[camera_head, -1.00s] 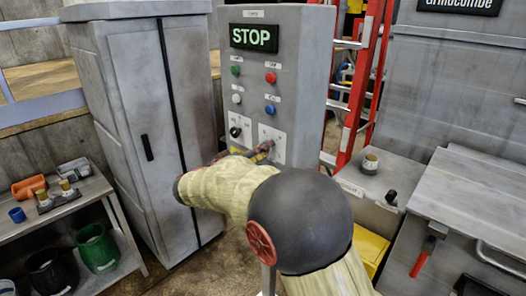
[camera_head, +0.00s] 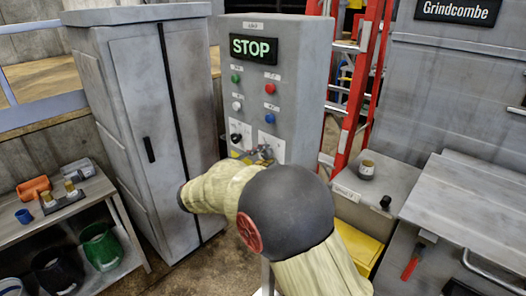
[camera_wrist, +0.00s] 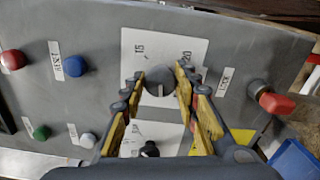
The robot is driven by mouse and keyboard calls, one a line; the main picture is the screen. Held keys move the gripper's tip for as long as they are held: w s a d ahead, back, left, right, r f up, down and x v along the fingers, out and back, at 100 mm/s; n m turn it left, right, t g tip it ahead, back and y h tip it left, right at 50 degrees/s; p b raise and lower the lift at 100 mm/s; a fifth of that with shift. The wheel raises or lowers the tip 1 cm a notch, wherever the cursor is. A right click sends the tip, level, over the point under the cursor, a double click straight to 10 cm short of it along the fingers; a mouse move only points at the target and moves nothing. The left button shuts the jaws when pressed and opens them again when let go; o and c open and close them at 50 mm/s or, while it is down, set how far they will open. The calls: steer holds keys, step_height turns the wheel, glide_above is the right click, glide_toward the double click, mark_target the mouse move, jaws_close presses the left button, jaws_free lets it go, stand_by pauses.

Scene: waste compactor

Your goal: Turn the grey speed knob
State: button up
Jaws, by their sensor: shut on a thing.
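The grey speed knob (camera_wrist: 158,82) sits on a white numbered plate (camera_wrist: 188,48) in the wrist view. My gripper (camera_wrist: 160,78) is shut on the knob, with one yellow-padded finger on each side. In the head view my gripper (camera_head: 262,154) is at the lower right of the grey control panel (camera_head: 303,75), in front of a white plate. The knob is hidden there behind my gripper and wrist. A black knob (camera_wrist: 150,149) is on the neighbouring plate and also shows in the head view (camera_head: 236,138).
Red (camera_wrist: 13,60), blue (camera_wrist: 74,66), green (camera_wrist: 41,132) and white (camera_wrist: 88,140) buttons are on the panel. A red-handled switch (camera_wrist: 275,101) is on its edge. A lit STOP sign (camera_head: 254,48) is above. A cabinet (camera_head: 150,130) stands left, a red ladder (camera_head: 357,95) right.

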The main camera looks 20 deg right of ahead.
steer(key=shift+n+p, duration=0.8)
steer(key=shift+n, duration=0.3)
steer(key=o, duration=1.2)
steer(key=shift+c, duration=0.2)
steer(key=v, duration=1.2)
steer(key=shift+f, duration=0.1)
